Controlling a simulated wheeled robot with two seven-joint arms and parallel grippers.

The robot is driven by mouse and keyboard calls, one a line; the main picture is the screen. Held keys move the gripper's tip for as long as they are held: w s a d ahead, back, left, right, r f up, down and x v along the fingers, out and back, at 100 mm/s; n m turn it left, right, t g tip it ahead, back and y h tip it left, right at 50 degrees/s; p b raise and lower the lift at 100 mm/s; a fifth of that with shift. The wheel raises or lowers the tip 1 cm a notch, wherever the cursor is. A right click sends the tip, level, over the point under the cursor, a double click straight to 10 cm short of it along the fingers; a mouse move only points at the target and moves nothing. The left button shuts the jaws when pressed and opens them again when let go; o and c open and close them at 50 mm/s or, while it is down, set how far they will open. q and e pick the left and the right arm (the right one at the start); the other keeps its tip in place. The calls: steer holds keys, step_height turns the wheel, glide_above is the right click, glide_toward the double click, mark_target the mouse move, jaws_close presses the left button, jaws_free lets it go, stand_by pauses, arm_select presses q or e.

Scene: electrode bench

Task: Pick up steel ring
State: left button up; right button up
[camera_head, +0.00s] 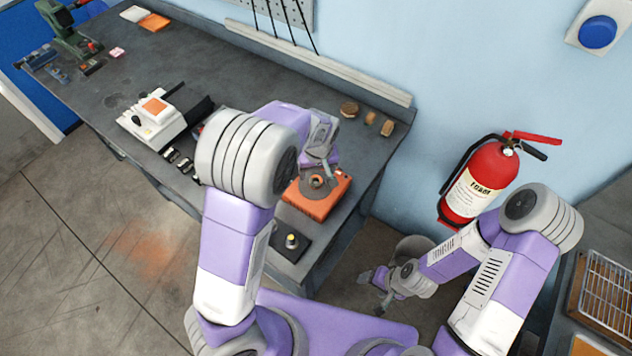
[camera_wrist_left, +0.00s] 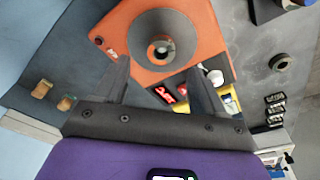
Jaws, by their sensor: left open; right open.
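An orange box (camera_head: 335,198) with a dark round dish (camera_head: 316,184) on top sits on the bench near its right end. In the left wrist view, a small metal ring-shaped piece (camera_wrist_left: 161,47) is in the middle of the dish. I cannot tell which is the steel ring. My left gripper (camera_head: 318,176) is open and empty above the box, and its fingers also show in the left wrist view (camera_wrist_left: 160,78). My right gripper (camera_head: 375,291) is open and empty, off the bench.
A black pad with a small knob (camera_head: 290,242) lies at the bench's front edge. Brown pieces (camera_head: 349,109) stand near the wall. A white device (camera_head: 152,120) and several black cells (camera_head: 181,163) are to the left. A red fire extinguisher (camera_head: 482,180) hangs at right.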

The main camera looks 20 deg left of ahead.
mark_target(316, 182)
arm_select(q)
steer(key=f, duration=0.5)
steer(key=shift+w+a, duration=0.15)
steer(key=shift+w, duration=0.1)
steer(key=c, duration=1.2)
steer(key=shift+r, duration=0.15)
